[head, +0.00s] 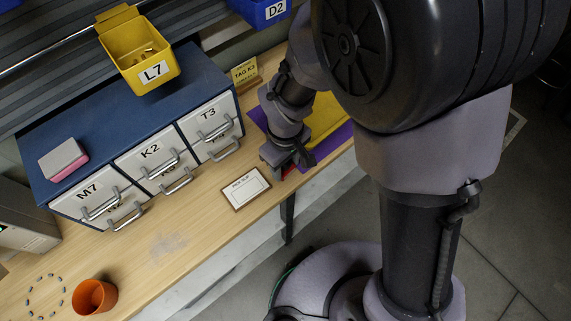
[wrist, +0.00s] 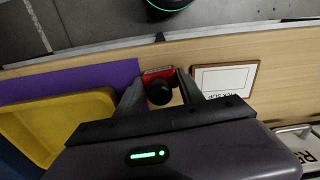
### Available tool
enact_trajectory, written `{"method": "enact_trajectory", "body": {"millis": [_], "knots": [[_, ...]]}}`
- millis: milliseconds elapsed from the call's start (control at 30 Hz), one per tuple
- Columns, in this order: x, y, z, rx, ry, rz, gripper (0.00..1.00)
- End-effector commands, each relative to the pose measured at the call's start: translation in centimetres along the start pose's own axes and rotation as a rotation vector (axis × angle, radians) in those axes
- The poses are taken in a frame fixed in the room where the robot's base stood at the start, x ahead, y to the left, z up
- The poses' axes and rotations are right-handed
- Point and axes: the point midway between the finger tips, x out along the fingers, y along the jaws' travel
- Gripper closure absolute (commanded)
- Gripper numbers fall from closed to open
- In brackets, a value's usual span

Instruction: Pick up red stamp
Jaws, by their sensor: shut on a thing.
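The red stamp (wrist: 157,72) shows in the wrist view as a red block with a round black knob, between my gripper's two fingers. My gripper (wrist: 160,88) is shut on the stamp, one finger on each side of it. Whether the stamp touches the bench top is hard to tell. In the head view my gripper (head: 284,166) is low over the bench near its front edge, and the stamp is mostly hidden there, with only a bit of red showing beside the fingers.
A framed pick slip (head: 246,188) lies left of my gripper. A yellow tray (head: 324,112) on a purple mat (head: 334,143) lies to the right. A blue drawer cabinet (head: 60,187) stands at the back, with a pink-grey block (head: 64,159) on top. An orange cup (head: 95,297) stands at the lower left.

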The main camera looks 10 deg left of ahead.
Motion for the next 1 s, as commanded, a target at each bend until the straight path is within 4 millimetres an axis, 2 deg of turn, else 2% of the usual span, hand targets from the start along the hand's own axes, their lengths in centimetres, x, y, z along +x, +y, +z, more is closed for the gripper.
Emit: {"method": "enact_trajectory", "body": {"millis": [133,333,467,800,900,1000], "knots": [[-1.1,0.0,0.0,0.000,0.001,0.000,0.96],[-4.0,-0.3,0.0,-0.002,0.002,0.001,0.96],[-3.9,-3.2,0.5,-0.007,-0.001,0.000,0.96],[-4.8,-13.0,2.2,-0.007,0.000,0.000,0.96],[-4.9,-14.7,2.5,-0.005,0.000,0.000,0.96],[-5.0,-15.5,2.6,-0.002,0.000,0.000,0.96]]}}
